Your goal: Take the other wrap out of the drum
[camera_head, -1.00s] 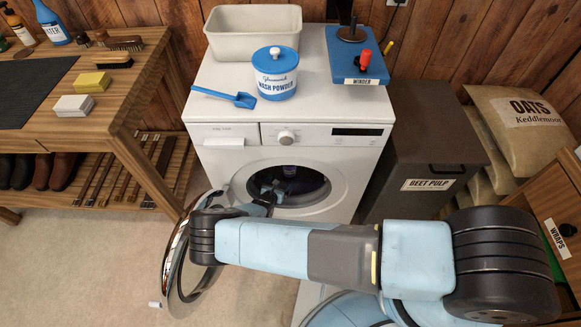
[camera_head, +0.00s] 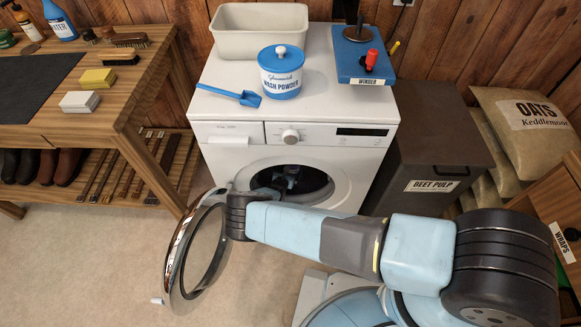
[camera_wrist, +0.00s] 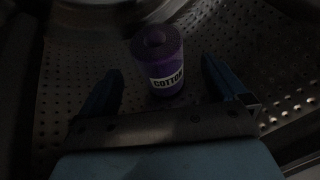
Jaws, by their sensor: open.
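A purple rolled wrap (camera_wrist: 160,62) with a white label reading "COTTON" stands in the dark perforated drum (camera_wrist: 255,45) in the wrist view. My gripper (camera_wrist: 168,85) is open, with one blue finger on each side and the wrap ahead between them; contact cannot be made out. In the head view, my arm reaches into the mouth of the white washing machine (camera_head: 225,150). My gripper (camera_head: 287,175) is partly visible inside the drum opening. The round door (camera_head: 180,262) hangs open to the left.
The machine top holds a beige tub (camera_head: 258,45), a wash powder pot (camera_head: 281,80), a blue scoop (camera_head: 238,97) and a winder (camera_head: 364,65). A beet pulp bin (camera_head: 425,150) stands close on the right, a wooden bench (camera_head: 120,105) on the left.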

